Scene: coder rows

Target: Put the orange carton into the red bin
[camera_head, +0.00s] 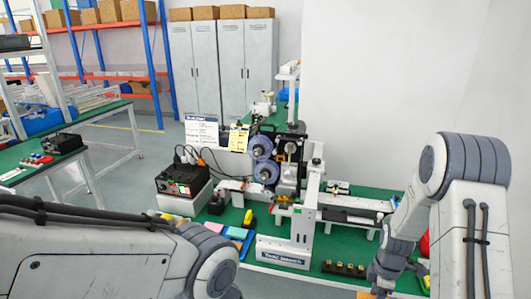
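I cannot clearly make out the orange carton. A small orange patch (366,295) shows at the bottom edge beside my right gripper and may be part of it. A red object (424,244) is mostly hidden behind my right arm; I cannot tell whether it is the red bin. My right gripper (382,290) points down at the bottom edge, near the bench front. Its fingertips are cut off or too dark to read. My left arm reaches in from the left, low in the view, and its gripper is below the frame.
A green bench (345,248) carries a machine with blue reels (262,160), a black control box (182,178), blue and pink pieces (237,233) and a dark block with brass parts (343,268). Another green table (40,160) stands left. Grey cabinets and shelving are behind.

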